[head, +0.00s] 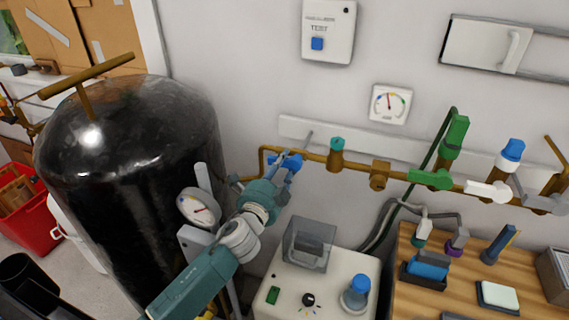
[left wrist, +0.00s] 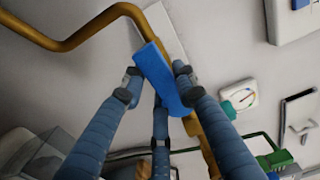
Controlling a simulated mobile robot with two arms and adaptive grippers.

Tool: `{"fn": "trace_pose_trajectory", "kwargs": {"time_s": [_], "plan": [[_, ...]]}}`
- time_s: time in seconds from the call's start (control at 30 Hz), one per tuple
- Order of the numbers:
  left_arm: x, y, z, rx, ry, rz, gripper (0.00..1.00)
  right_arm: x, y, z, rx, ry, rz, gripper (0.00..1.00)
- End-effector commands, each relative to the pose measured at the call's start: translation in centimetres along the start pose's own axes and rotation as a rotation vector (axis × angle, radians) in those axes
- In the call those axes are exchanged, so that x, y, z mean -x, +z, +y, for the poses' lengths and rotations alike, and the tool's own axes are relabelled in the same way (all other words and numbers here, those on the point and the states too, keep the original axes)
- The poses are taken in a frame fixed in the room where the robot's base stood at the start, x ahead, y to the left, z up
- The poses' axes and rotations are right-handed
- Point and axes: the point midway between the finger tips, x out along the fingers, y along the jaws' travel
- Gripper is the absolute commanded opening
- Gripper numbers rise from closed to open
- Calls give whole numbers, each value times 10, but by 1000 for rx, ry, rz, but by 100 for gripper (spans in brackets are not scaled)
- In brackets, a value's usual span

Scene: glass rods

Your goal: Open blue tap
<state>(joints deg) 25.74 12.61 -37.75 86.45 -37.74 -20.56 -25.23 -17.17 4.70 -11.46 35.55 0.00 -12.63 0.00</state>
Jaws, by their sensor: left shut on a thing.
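The blue tap (head: 293,163) sits on the brown pipe on the wall, right of the black tank. Its blue handle (left wrist: 157,72) shows close up in the left wrist view, lying tilted between the fingers. My left gripper (head: 279,169) reaches up to the tap and is shut on its handle; the fingers also show in the left wrist view (left wrist: 155,80). The fingers and wrist hide part of the tap in the head view. My right gripper is not in view.
A large black tank (head: 135,150) with a gauge (head: 199,208) stands at left. The brown pipe (head: 312,156) runs right to a green valve (head: 432,179) and a white valve (head: 488,191). Below are a white device (head: 330,287) and a wooden bench (head: 445,243) with small items.

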Motion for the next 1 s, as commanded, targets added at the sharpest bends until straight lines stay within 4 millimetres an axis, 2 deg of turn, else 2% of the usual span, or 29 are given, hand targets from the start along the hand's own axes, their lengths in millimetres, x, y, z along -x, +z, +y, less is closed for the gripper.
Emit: {"fn": "trace_pose_trajectory", "kwargs": {"time_s": [0.3,0.7,0.73,0.8,0.83,1.0], "plan": [[0,0,-1,-71,2,0,0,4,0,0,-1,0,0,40],[0,0,-1,-81,1,0,0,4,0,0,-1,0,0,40],[0,0,-1,-81,1,0,32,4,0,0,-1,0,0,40],[0,0,-1,-80,1,0,46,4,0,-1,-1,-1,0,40],[0,0,-1,-79,1,0,49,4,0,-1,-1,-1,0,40],[0,0,-2,-76,1,0,49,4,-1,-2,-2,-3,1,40]]}}
